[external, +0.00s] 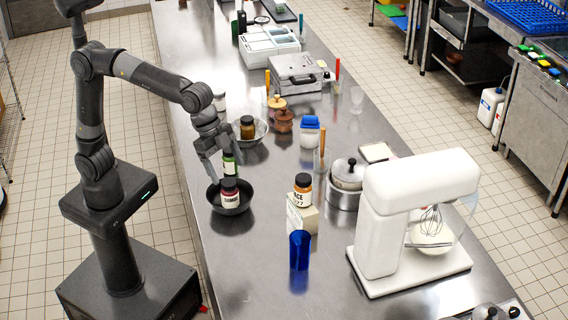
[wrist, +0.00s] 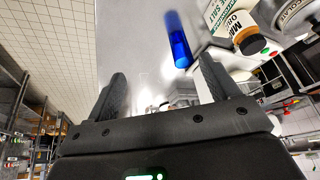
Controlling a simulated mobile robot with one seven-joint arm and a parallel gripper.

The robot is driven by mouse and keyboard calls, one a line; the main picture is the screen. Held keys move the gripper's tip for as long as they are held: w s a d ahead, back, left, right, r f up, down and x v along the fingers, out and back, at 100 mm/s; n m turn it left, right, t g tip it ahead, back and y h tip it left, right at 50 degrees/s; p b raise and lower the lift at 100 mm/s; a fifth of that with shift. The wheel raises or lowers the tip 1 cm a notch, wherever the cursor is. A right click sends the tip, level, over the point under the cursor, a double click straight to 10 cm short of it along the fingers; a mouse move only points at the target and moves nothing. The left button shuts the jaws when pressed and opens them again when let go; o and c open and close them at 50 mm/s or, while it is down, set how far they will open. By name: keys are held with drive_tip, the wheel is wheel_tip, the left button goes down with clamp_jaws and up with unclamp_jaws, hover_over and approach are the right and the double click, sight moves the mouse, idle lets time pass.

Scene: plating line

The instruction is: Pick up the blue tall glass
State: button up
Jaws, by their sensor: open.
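In the wrist view the blue glass (wrist: 178,42) shows at the top, above and slightly right of the gap between my fingers. My gripper (external: 222,162) is open and empty, over the left side of the counter near a dark bowl. It is left of and farther back than the glass, well apart from it. In the wrist view both fingers of my gripper (wrist: 163,85) are spread with nothing between them.
A white stand mixer (external: 385,225) stands right of the glass. The counter left of and in front of the glass is clear.

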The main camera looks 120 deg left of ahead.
drive_tip(key=w+f, duration=0.4)
drive_tip(key=w, duration=0.5)
drive_tip(key=m, duration=0.1)
hover_over(300, 242)
drive_tip(key=s+d, duration=0.1)
drive_tip(key=d, duration=0.1)
drive_tip(key=shift+g, duration=0.3)
drive_tip(key=f, duration=1.1)
drive_tip(key=shift+s+a+f, duration=0.2)
drive_tip(key=shift+a, duration=0.05)
drive_tip(key=shift+h, duration=0.3)
drive_tip(key=shift+w+x, duration=0.15)
drive_tip(key=shift+x, duration=1.2)
drive_tip(key=shift+w+x, duration=0.15)
drive_tip(key=shift+x, duration=1.25)
drive_tip(key=shift+d+r, duration=0.15)
drive_tip(key=shift+r, duration=0.05)
drive_tip(key=c, duration=1.1)
drive_tip(key=shift+c, duration=0.3)
drive_tip(key=shift+r, duration=0.1)
